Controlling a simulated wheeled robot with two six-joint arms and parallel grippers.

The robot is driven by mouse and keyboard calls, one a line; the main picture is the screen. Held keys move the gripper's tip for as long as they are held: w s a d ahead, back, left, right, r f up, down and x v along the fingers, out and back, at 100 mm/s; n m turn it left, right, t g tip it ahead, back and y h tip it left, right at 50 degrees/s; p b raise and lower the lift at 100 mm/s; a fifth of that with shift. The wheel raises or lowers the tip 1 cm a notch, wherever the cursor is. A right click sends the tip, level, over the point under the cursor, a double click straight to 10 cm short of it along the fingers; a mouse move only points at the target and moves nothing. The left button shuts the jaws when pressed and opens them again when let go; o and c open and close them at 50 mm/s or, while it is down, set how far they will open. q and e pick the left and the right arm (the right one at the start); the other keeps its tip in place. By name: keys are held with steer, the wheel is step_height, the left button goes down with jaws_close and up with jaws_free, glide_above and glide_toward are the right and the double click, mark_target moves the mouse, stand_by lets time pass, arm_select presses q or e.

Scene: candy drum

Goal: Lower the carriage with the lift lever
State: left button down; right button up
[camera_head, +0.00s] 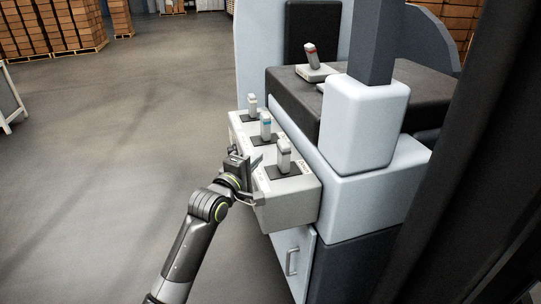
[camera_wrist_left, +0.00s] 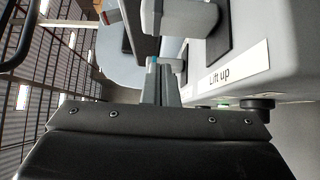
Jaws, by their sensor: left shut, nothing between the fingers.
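The lift lever (camera_head: 284,157) is a pale grey upright lever in a dark slot at the near end of the control box (camera_head: 290,205). In the wrist view the lever (camera_wrist_left: 187,18) lies sideways at the top, beside a white label (camera_wrist_left: 234,67) reading "Lift up". My left gripper (camera_head: 257,162) is at the box's left side, just left of the lever and apart from its handle as far as I can tell. Its fingers (camera_wrist_left: 161,88) are together with nothing between them. The carriage cannot be made out for certain. My right gripper is out of view.
A blue-banded lever (camera_head: 265,126) and another lever (camera_head: 252,105) stand farther along the box. A red-banded lever (camera_head: 311,57) stands on the dark top behind. A cabinet door with a handle (camera_head: 292,262) is below. Open floor (camera_head: 110,180) lies to the left.

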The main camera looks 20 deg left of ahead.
mark_target(278, 149)
arm_select(q)
steer(key=shift+w+d+p, duration=0.25)
steer(key=shift+w+d, duration=0.4)
steer(key=shift+d, duration=0.25)
steer(key=shift+w+d+p, duration=0.2)
steer(key=shift+w+d, duration=0.45)
steer(key=shift+d, duration=0.2)
